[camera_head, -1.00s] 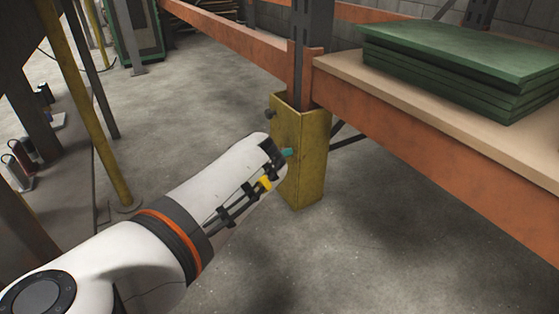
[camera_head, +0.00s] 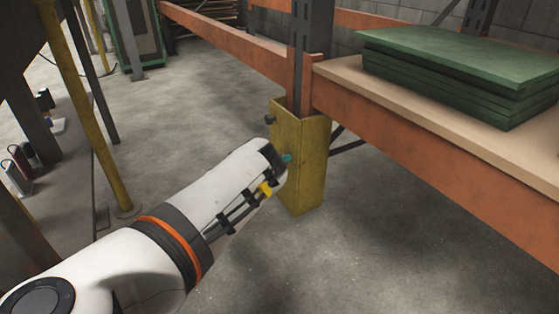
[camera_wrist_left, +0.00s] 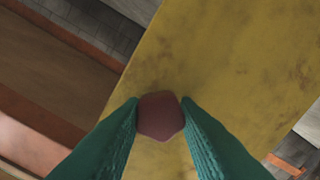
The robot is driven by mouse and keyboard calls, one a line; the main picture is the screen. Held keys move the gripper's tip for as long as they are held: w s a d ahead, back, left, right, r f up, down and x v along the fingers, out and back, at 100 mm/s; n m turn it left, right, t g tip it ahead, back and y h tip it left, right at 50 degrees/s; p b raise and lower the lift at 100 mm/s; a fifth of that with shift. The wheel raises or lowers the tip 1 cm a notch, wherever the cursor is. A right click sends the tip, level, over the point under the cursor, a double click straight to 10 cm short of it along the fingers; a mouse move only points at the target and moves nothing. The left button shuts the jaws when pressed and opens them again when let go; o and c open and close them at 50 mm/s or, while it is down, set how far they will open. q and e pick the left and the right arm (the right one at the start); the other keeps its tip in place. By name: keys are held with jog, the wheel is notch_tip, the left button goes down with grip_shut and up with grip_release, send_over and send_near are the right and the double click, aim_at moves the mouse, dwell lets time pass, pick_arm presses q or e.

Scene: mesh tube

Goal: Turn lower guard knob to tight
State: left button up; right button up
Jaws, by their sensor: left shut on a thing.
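The yellow post guard (camera_head: 308,160) stands on the floor around the foot of a grey rack upright. Its upper dark knob (camera_head: 269,119) shows on the left edge. The lower guard knob (camera_wrist_left: 160,116) is a dark reddish, faceted knob against the yellow face in the left wrist view. My left gripper (camera_head: 288,158) is at the guard's lower left face. Its teal fingers (camera_wrist_left: 162,118) are shut on the lower knob, one on each side. In the head view the wrist hides that knob. My right gripper is not in view.
An orange rack beam (camera_head: 420,135) and a wooden shelf (camera_head: 345,72) with stacked green panels (camera_head: 460,65) are to the right of the guard. A yellow pole (camera_head: 95,120) stands at left. The concrete floor (camera_head: 200,110) between is clear.

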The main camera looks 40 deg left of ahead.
pick_arm(q)
jog(key=m, duration=0.5)
jog(key=shift+m, duration=0.4)
jog(key=shift+f, duration=0.1)
jog(key=o, duration=1)
jog(key=shift+s, duration=0.1)
jog(key=shift+p+v, duration=3.6)
jog(key=shift+v, duration=2.4)
